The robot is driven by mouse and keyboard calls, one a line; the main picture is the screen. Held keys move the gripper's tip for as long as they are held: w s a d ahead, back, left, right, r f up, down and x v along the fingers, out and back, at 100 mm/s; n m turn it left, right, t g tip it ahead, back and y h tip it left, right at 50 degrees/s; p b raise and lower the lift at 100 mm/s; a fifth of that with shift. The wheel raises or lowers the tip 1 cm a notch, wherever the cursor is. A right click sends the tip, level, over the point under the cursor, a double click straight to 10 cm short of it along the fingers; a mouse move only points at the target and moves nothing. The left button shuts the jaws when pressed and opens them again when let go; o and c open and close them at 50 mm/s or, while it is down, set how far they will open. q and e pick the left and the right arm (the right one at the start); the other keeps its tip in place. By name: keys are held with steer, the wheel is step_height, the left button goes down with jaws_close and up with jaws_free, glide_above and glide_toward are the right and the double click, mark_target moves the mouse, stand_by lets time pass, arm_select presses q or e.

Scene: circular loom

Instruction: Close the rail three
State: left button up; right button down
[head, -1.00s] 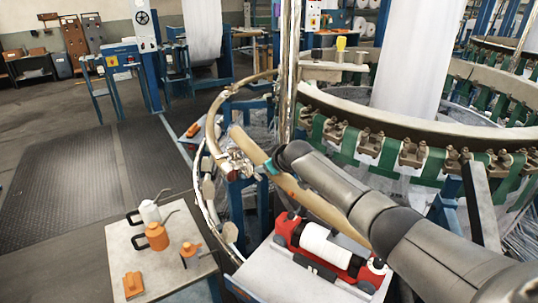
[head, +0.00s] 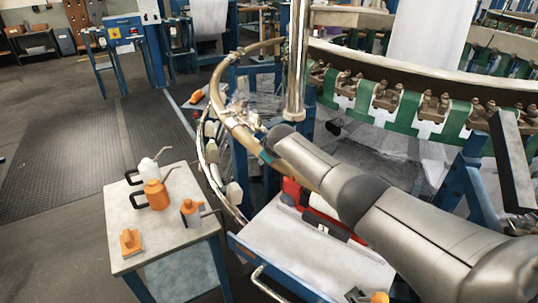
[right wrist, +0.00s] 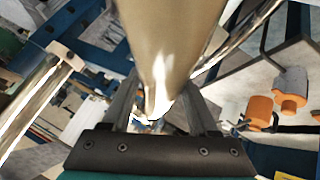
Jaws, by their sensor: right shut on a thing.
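The curved tan rail (head: 217,88) arcs left from the bright metal post and bends down toward my right gripper (head: 250,118). A tan length continues down and right, partly behind my right arm. In the right wrist view, a smooth tan rail piece (right wrist: 172,40) runs between the two fingers of the right gripper (right wrist: 158,112), which is shut on it. The exact end of the rail and any joint are hard to make out there. My left gripper is not in view.
The upright metal post (head: 297,65) stands close to the gripper. A small table (head: 175,232) with orange and white oil cans is at lower left. A white-topped bench (head: 300,250) lies below my arm. The loom ring (head: 400,75) is to the right. Open floor lies left.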

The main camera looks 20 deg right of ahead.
steer(key=shift+s+a+f, duration=0.1)
steer(key=shift+s+f, duration=0.25)
steer(key=shift+f, duration=0.35)
steer(key=c, duration=0.6)
jaws_free()
steer(key=shift+o, duration=0.8)
steer(key=shift+w+f, duration=0.15)
steer(key=shift+o, duration=1.3)
steer(key=shift+w, duration=0.1)
steer(key=shift+r, duration=0.25)
steer(key=shift+r, duration=0.15)
